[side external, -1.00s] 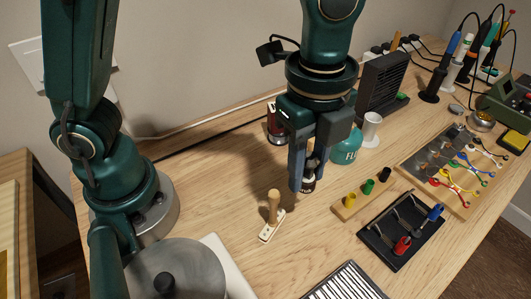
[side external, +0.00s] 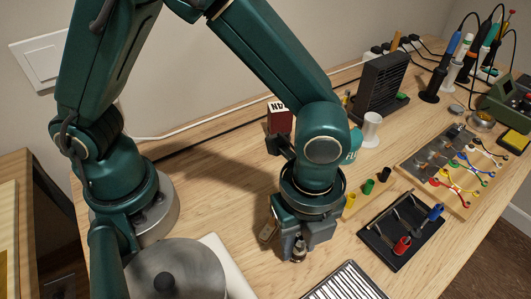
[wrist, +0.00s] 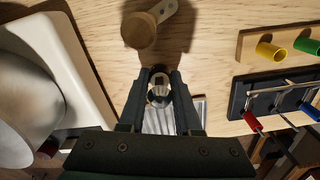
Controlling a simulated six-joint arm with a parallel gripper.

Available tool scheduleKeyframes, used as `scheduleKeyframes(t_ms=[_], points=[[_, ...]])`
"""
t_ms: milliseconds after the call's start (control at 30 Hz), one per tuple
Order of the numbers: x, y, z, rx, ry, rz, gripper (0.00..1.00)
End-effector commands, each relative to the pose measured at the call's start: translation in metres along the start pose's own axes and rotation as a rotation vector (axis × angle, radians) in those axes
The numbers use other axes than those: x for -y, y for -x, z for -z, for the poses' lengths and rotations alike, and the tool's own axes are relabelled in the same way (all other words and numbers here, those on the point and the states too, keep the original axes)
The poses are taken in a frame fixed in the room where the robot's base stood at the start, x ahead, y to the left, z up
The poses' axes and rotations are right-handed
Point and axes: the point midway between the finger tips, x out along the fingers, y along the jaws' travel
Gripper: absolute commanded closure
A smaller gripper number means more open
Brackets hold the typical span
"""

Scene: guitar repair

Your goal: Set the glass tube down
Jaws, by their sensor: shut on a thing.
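My gripper (side external: 300,242) is low over the front middle of the table and points down. Its fingers (wrist: 160,78) are shut on the small glass tube (wrist: 158,91), which looks round and shiny from above in the wrist view. In the side view the tube (side external: 298,253) shows as a short, dark and silvery piece below the fingers. Its lower end is close to the wooden tabletop (side external: 235,165). I cannot tell whether it touches the wood.
A wooden-handled tool (wrist: 140,29) stands near the gripper, mostly hidden in the side view. A black tray of tools (side external: 375,240) and a strip with coloured pegs (side external: 350,205) lie right. A round metal pot (side external: 190,272) stands left.

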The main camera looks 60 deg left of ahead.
Motion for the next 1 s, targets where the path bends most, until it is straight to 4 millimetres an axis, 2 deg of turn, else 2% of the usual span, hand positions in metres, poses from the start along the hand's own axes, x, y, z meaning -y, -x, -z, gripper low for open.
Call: scheduleKeyframes(t_ms=[100,433,467,500,533,867,1000], points=[[-0.001,-0.007,0.000,0.001,0.000,-0.001,0.99],[0.000,-0.010,0.000,0.000,0.000,-0.001,0.99],[0.000,-0.010,0.000,0.000,0.000,0.000,0.64],[0.000,-0.010,0.000,0.000,0.000,0.001,0.49],[0.000,-0.010,0.000,0.000,0.000,0.001,0.38],[0.000,-0.009,0.000,0.000,0.000,0.001,0.38],[0.001,0.003,0.001,-0.003,0.000,0.005,0.38]])
